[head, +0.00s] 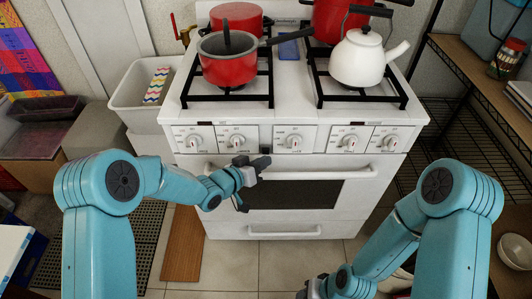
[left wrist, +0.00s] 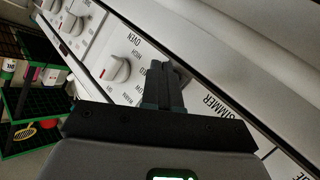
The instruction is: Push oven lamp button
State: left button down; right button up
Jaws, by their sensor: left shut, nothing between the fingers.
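The white oven (head: 300,226) stands ahead with a front control panel (head: 260,138) holding several white knobs. My left gripper (head: 262,163) is shut and empty, close to the panel's lower edge, just left of the middle knob (head: 294,141). In the left wrist view the shut fingers (left wrist: 163,82) lie in front of the panel, beside a knob (left wrist: 117,70) near the printed word OVEN. I cannot make out the lamp button; the fingers may cover it. Contact with the panel cannot be told. My right gripper (head: 308,290) is low at the bottom edge, partly cut off.
The oven handle (head: 292,173) runs just below the panel. Red pots (head: 228,69) and a white kettle (head: 358,62) stand on the stove top. A wire shelf (head: 478,125) is at right, a grey bin (head: 125,94) at left. Floor before the oven is partly open.

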pick_arm(q)
jog(key=shift+w, duration=0.65)
dwell(0.3)
jog(key=shift+s+b, duration=0.15)
jog(key=shift+b, duration=0.15)
jog(key=shift+s, duration=0.55)
jog(key=s+b, duration=0.2)
jog(key=s, duration=0.4)
